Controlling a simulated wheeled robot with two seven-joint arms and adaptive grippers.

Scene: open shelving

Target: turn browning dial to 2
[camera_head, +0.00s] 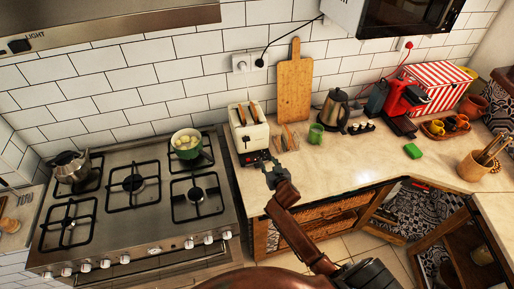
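A cream toaster (247,131) with bread in its slots stands on the counter just right of the stove. Its dark front panel (255,157) faces me. The browning dial is too small to make out, and its setting cannot be read. My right gripper (270,168) is at the front right of the toaster, close to the panel. I cannot tell whether it touches the panel or whether its fingers are open. My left gripper is not in view.
A stove (130,235) with a green pot (187,146) and a kettle (70,168) is on the left. A cutting board (294,85), green cup (316,133) and electric kettle (334,109) stand right of the toaster. Bare counter (350,165) lies right of my gripper.

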